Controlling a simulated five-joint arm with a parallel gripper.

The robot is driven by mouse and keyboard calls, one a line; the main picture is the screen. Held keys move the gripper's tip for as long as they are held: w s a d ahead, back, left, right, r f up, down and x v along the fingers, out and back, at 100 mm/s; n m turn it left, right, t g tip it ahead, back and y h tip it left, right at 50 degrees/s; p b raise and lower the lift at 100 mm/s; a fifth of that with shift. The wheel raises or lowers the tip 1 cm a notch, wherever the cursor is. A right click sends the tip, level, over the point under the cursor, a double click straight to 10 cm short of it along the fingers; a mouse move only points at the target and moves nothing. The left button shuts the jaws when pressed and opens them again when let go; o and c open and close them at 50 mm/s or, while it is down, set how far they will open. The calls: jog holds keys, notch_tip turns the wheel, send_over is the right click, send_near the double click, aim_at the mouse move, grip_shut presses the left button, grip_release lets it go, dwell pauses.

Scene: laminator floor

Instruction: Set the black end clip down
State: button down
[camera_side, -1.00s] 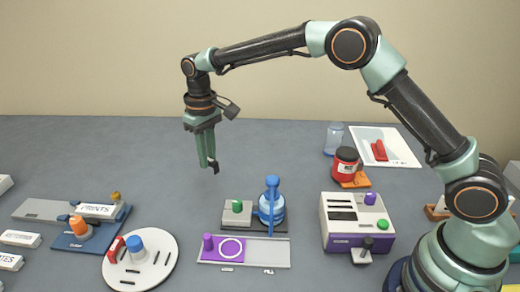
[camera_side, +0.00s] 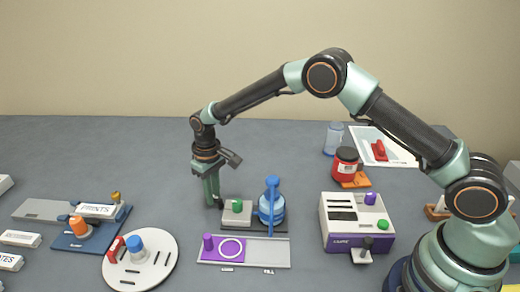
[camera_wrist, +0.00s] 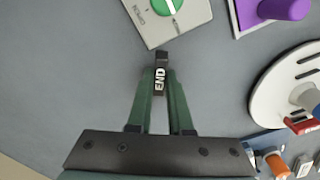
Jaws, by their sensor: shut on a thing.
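The black end clip (camera_wrist: 160,80), with "END" in white letters, is held between the green fingers of my gripper (camera_wrist: 158,98) in the wrist view. In the side view my gripper (camera_side: 213,202) points down, low over or at the grey table, just left of the grey block with the green knob (camera_side: 237,211). The clip shows there only as a small dark bit at the fingertips. I cannot tell whether it touches the table. In the wrist view the grey block (camera_wrist: 150,32) lies just beyond the clip's tip.
A blue dispenser (camera_side: 272,205) stands right of the grey block. A purple-and-grey plate (camera_side: 265,252) lies in front. A round white disc (camera_side: 155,262) with a blue knob is at front left. A white-and-purple machine (camera_side: 340,232) stands right. Table behind my gripper is clear.

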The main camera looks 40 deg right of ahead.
jog(key=c, duration=1.2)
grip_release()
jog(key=shift+f, duration=0.15)
jog(key=shift+c, duration=0.2)
jog(key=o, duration=0.4)
